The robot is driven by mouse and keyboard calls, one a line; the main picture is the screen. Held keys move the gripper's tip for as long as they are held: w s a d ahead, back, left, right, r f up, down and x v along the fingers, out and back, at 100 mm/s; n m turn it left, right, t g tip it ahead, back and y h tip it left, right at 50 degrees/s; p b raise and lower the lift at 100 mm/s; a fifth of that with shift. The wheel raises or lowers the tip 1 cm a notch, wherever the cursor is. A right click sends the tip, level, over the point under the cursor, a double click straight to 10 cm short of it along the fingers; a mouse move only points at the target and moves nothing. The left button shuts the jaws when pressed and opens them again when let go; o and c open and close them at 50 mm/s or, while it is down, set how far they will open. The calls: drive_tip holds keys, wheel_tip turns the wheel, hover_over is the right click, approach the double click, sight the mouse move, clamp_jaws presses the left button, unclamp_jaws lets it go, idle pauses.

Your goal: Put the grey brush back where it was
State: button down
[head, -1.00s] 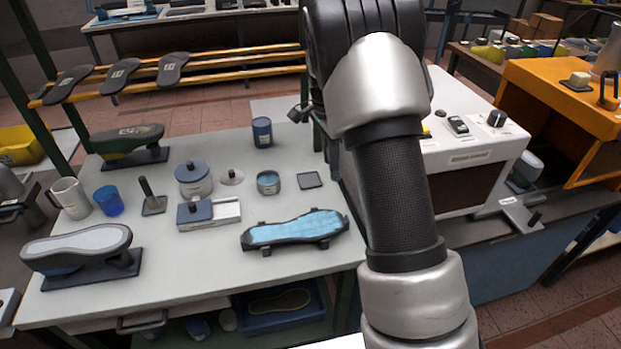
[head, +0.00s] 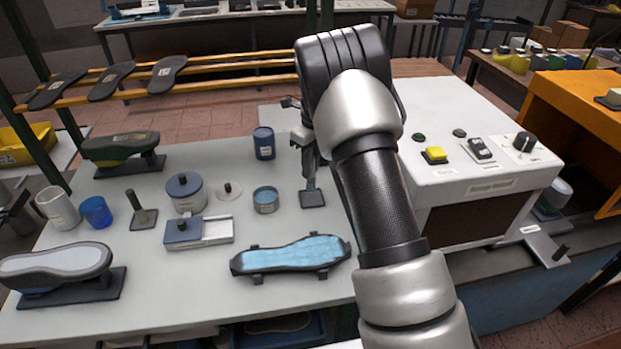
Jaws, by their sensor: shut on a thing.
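My gripper (head: 310,172) points down over a small dark square pad (head: 313,199) on the pale workbench, right of the blue open tin. It is shut on a slim grey thing, which I take to be the grey brush. The arm and the gripper hide most of the brush, and I cannot tell whether it touches the pad. Another brush-like tool (head: 138,207) with an upright dark handle and square base stands on the left of the bench.
The open tin (head: 265,198), lidded pot (head: 186,190) and blue canister (head: 264,143) stand near the gripper. A blue-topped sole form (head: 291,256) lies in front. A white machine (head: 470,185) with a yellow button stands close on the right. Bare bench (head: 200,285) lies at the front.

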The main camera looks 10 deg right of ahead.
drive_tip(key=shift+f, duration=1.95)
drive_tip(key=shift+f, duration=0.15)
drive_tip(key=c, duration=1.7)
unclamp_jaws()
drive_tip(key=shift+o, duration=0.2)
